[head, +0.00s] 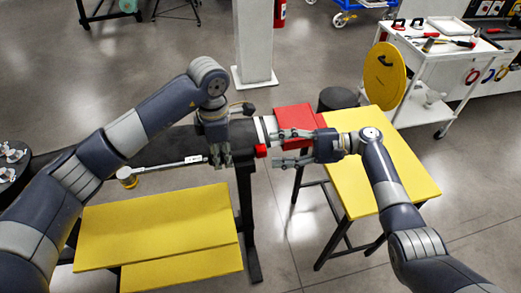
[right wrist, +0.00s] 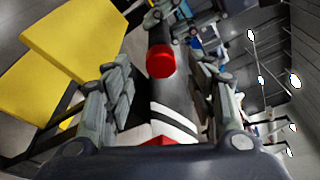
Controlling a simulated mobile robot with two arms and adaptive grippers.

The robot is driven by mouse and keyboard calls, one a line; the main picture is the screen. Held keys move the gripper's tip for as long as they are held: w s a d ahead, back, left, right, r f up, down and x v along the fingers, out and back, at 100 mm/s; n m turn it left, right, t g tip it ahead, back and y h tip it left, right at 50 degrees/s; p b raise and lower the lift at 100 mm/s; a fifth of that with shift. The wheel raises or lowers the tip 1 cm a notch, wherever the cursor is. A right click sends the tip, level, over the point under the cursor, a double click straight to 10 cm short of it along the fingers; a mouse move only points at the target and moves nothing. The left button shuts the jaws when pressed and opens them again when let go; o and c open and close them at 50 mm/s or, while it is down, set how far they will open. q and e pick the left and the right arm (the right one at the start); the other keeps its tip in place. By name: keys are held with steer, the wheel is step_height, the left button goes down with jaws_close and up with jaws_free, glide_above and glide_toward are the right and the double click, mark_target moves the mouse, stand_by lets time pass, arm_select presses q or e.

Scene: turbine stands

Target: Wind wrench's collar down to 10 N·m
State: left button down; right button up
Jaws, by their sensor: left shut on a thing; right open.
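The wrench (head: 165,165) lies roughly level across the head view, with a slim pale bar, a white label and a yellow-and-dark end at the left. My left gripper (head: 219,160) is shut on the wrench to the right of its label. A red round collar (head: 261,151) shows just right of that gripper. My right gripper (head: 282,150) is open, its fingers pointing left toward the collar. In the right wrist view the red collar (right wrist: 160,60) sits ahead, between the lines of the two spread fingers, with a visible gap on both sides. The scale is too small to read.
A dark shaft with white bands (right wrist: 172,118) runs behind the collar. A red block (head: 295,117) lies close behind my right gripper. Yellow-topped stands (head: 155,225) (head: 408,180) are at left and right. A white tool cart (head: 440,65) stands at back right.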

steer(key=shift+a+f, duration=0.1)
steer(key=shift+a, duration=0.95)
steer(key=c, duration=1.2)
steer(key=m+g+h, duration=0.1)
steer(key=m, duration=0.3)
steer(key=m+g, duration=0.1)
steer(key=m, duration=0.3)
steer(key=shift+w+g+h, duration=0.1)
steer(key=shift+g+h, duration=0.2)
steer(key=shift+h, duration=0.1)
steer(key=o, duration=1.4)
